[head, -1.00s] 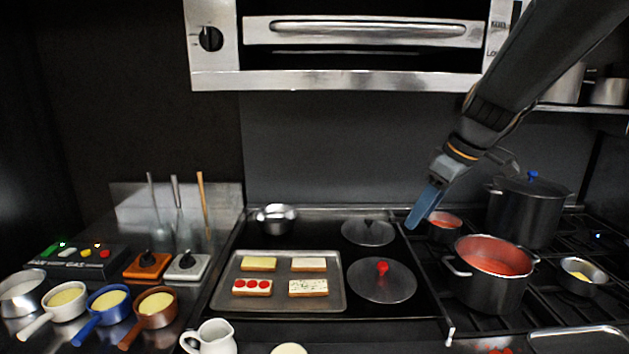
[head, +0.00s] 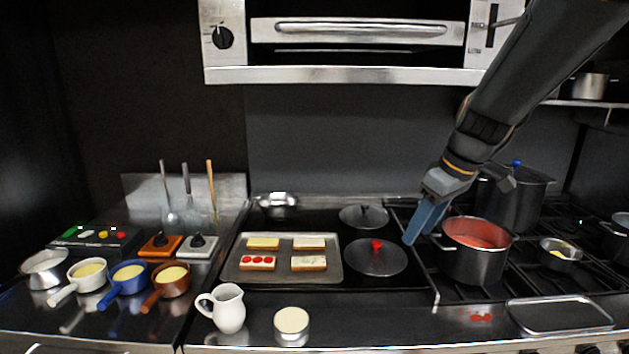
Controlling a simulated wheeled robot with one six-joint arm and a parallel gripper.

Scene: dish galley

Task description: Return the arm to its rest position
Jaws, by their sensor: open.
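My gripper (head: 426,222) hangs at the end of my arm, which reaches in from the upper right in the head view. Its blue fingers point down and slightly left, and it is open with nothing seen between them. It appears in front of the stove, between the lid with the red knob (head: 375,262) and the pot of red sauce (head: 477,260). Whether the fingers touch the pot's left handle cannot be told. The gripper and arm hide part of the large lidded pot (head: 517,205) and the burners behind.
A baking tray (head: 335,272) with topped toasts lies on the flat cooktop. A white jug (head: 228,310) and a cream-topped cup (head: 291,325) stand at the front. Small handled pans (head: 170,280) are at left. A broiler (head: 345,75) overhangs the stove. A flat metal tray (head: 560,315) lies front right.

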